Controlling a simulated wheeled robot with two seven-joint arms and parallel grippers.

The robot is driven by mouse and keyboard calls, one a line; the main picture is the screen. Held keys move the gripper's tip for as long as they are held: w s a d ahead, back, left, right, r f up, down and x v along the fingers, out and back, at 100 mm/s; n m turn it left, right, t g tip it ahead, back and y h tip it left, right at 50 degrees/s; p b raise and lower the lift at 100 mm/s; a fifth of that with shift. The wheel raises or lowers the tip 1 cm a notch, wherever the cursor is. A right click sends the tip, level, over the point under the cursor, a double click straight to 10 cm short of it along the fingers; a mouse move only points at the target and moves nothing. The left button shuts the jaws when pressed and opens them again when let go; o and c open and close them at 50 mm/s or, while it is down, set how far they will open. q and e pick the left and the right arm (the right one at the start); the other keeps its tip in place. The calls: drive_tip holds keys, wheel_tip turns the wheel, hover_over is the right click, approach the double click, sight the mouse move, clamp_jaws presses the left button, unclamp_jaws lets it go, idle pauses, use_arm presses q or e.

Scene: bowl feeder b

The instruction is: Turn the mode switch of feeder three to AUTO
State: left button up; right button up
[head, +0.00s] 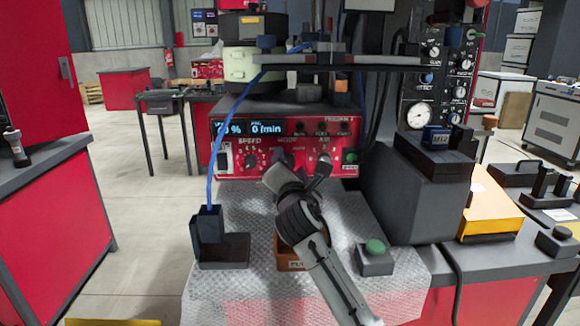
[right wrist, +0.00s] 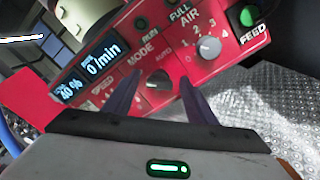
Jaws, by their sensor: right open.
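The red feeder panel (head: 235,170) carries two lit displays, reading a percentage and 0/min, and a row of knobs. The dark mode switch knob (right wrist: 158,79) shows in the right wrist view, below the word MODE, with RUN and AUTO printed around it; I cannot tell where it points. My right gripper (head: 298,167) is in front of the panel and covers the knob in the head view. In the right wrist view the gripper (right wrist: 159,84) is open, with one finger on each side of the knob; contact cannot be told. My left gripper is not in view.
A grey-white air knob (right wrist: 206,48) is close to the right finger, and a green feed button (right wrist: 249,17) is beyond it. A blue cable (head: 212,155) runs down left of the panel. A green button box (head: 375,257) stands on the textured mat (head: 225,290). A grey block (head: 420,200) stands right.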

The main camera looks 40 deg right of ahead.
drive_tip(key=c, duration=1)
drive_tip(key=shift+c, duration=0.2)
